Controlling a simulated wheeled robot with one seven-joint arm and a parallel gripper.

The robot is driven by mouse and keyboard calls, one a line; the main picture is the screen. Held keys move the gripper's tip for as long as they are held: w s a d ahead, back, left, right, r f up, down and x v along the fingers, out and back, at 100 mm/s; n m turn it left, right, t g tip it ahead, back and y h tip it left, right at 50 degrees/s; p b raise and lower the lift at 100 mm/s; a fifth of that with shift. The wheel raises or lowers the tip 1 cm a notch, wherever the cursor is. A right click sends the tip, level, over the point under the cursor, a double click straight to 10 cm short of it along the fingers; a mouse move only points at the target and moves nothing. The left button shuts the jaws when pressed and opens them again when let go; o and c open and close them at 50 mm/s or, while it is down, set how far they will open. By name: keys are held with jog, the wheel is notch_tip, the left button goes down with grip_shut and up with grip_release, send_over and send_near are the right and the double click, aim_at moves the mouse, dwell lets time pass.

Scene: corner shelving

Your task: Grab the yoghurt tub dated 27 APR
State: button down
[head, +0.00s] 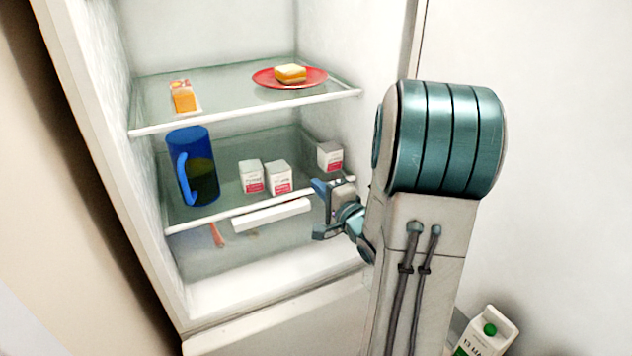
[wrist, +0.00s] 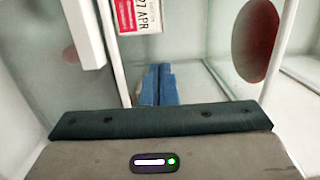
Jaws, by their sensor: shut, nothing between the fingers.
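Three small white yoghurt tubs with red label bands stand on the fridge's middle shelf in the head view: a left one (head: 251,177), one close beside it (head: 277,178), and a third (head: 330,156) farther right and back. Their dates are too small to read there. The wrist view, turned sideways, shows a tub (wrist: 138,14) reading "27 APR", cut off by the top edge; I cannot tell for sure which of the three it is. My gripper (head: 319,187) is at the shelf's front right, also in the wrist view (wrist: 158,84), shut and empty, apart from that tub.
A blue jug (head: 190,150) stands left on the same shelf (head: 205,218). Above, the upper shelf (head: 225,115) holds a red plate (head: 262,82) with cake and an orange carton (head: 183,97). A white bar (head: 270,215) lies below the middle shelf's front edge.

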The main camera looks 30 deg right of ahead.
jog(key=shift+a, duration=0.1)
jog(key=c, duration=1.3)
grip_release()
jog(key=shift+s, duration=0.1)
jog(key=shift+c, duration=0.2)
jog(key=o, duration=0.5)
jog(key=shift+s+n+b, duration=0.1)
jog(key=shift+n+b, duration=0.4)
jog(key=shift+b, duration=0.15)
jog(key=o, duration=0.3)
jog(key=shift+s+a+r+n+b, duration=0.1)
jog(key=shift+s+n+b, duration=0.1)
jog(key=shift+n+b, duration=0.4)
jog(key=s+a+n+b, duration=0.1)
jog(key=a+n+b, duration=0.1)
jog(key=n, duration=0.3)
jog(key=s+a+f+n+h+b, duration=0.1)
jog(key=s+n+b, duration=0.1)
jog(key=n+b, duration=0.3)
jog(key=s+a+n+h+b, duration=0.1)
jog(key=a+n+b, duration=0.1)
jog(key=n+b, duration=0.2)
jog(key=shift+s+a+f+n, duration=0.2)
jog(key=shift+s+a+n, duration=0.1)
jog(key=shift+n, duration=0.1)
jog(key=shift+w, duration=0.1)
